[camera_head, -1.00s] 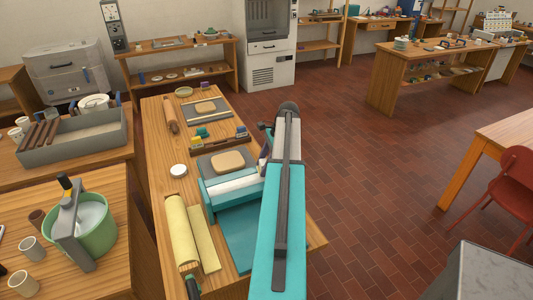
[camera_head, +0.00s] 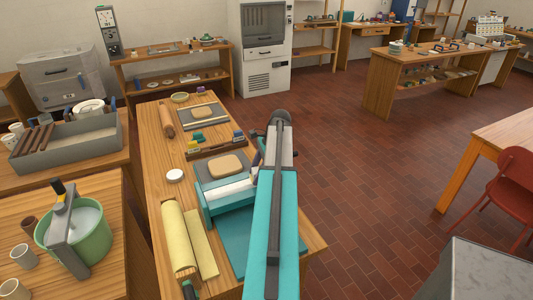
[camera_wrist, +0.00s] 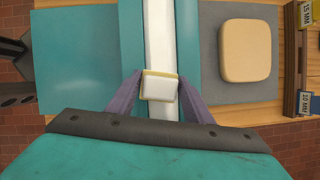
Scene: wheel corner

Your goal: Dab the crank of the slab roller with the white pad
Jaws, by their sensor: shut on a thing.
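The slab roller (camera_head: 228,206) is teal with a white roller and stands on the long wooden table. In the wrist view its white roller (camera_wrist: 160,35) runs up the middle, between teal plates. My gripper (camera_wrist: 160,80) is shut on the white pad (camera_wrist: 160,88), a small white block with a yellowish rim. The pad appears over the roller in the wrist view; I cannot tell whether it touches. In the head view my arm hides the pad and the roller's right end. I cannot make out the crank in either view.
A clay slab (camera_head: 225,166) lies on a grey board beyond the roller. A yellow roll (camera_head: 178,240) lies at its left and a white round tub (camera_head: 175,176) further back. A green bucket (camera_head: 88,236) stands on the left table. Brick floor (camera_head: 350,190) is open to the right.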

